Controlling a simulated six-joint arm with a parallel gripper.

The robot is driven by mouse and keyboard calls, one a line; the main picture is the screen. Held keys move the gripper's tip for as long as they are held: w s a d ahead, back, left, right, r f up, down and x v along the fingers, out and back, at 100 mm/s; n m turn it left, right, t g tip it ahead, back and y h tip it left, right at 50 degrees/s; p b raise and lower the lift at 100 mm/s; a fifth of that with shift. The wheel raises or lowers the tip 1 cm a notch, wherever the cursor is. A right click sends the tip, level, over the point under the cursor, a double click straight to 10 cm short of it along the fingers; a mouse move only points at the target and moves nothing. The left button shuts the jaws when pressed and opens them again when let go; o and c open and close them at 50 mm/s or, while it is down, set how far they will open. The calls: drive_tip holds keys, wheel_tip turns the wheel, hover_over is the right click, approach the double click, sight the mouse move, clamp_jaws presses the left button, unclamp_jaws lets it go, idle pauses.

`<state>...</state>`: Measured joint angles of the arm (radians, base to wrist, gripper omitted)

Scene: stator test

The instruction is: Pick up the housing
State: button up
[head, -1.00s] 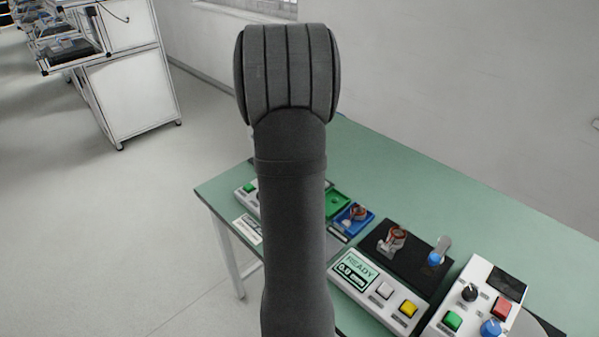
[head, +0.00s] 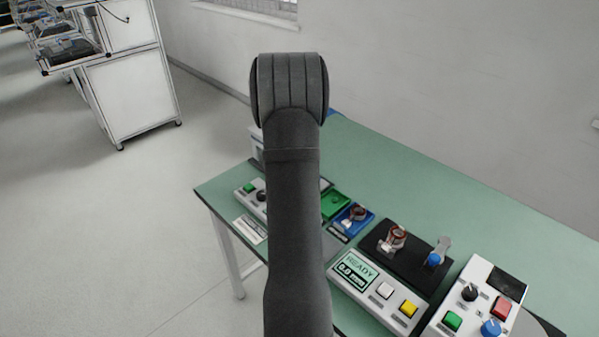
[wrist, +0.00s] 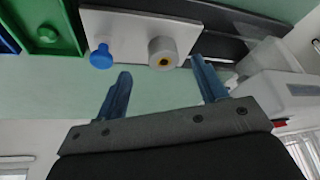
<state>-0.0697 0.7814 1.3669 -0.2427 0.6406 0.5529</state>
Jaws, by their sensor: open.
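In the wrist view, a short pale grey cylinder with a brass-coloured bore (wrist: 163,52) stands on a white plate (wrist: 128,24); it looks like the housing. A blue knob-shaped part (wrist: 101,56) is to its left. My gripper (wrist: 161,70) is open and empty, its two blue fingers apart. The cylinder appears between and beyond the fingertips, not touching them. In the head view my arm hides my gripper and this cylinder.
A green tray (head: 337,204) and a blue tray (head: 362,222) holding a copper-coloured part stand on the green table (head: 450,200). A black fixture (head: 407,263), a READY display unit (head: 352,273) and a button box (head: 498,275) lie to the right. The table's back is mostly clear.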

drive_tip(key=x, duration=0.5)
drive_tip(key=shift+w+a+r, duration=0.1)
drive_tip(key=shift+w+r, duration=0.05)
drive_tip(key=shift+w, duration=0.15)
drive_tip(key=c, duration=1.1)
